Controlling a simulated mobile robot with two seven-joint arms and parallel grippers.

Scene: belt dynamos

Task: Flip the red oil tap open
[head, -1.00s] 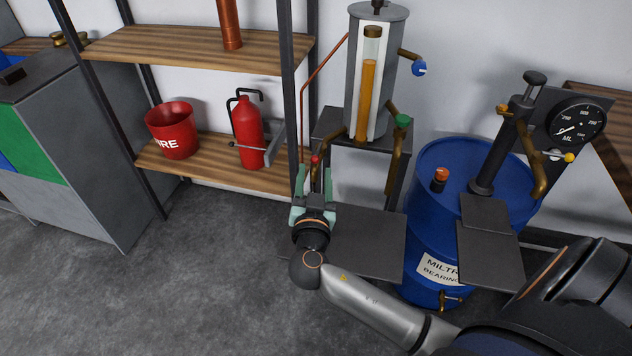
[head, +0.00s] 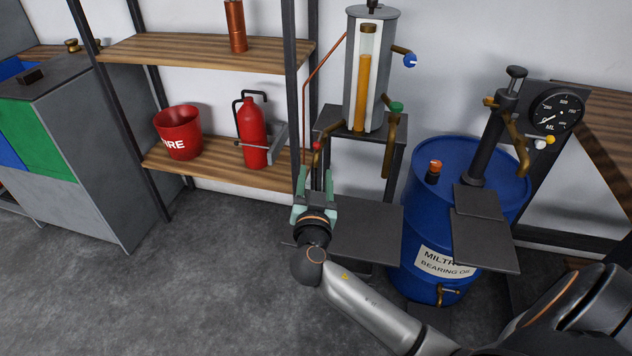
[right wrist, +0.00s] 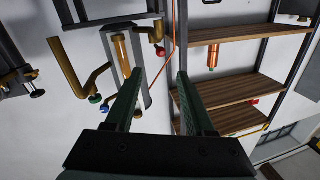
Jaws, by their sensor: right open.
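The red oil tap (head: 316,146) is a small red knob on a brass fitting at the lower left of the grey oil dispenser (head: 353,75), which has an amber sight tube. In the right wrist view the red knob (right wrist: 160,52) shows beyond the fingertips, between them. My right gripper (head: 315,182) has green fingers and is open and empty, just below and in front of the tap. Its fingers also show in the right wrist view (right wrist: 162,75). I see no contact with the knob. My left gripper is not in view.
A green-knobbed tap (head: 396,107) and a blue-knobbed tap (head: 410,60) are on the dispenser's right. A shelf post (head: 291,90) stands close left of the red tap. A dark plate (head: 367,232) lies right of the gripper. A blue drum (head: 415,205) stands farther right.

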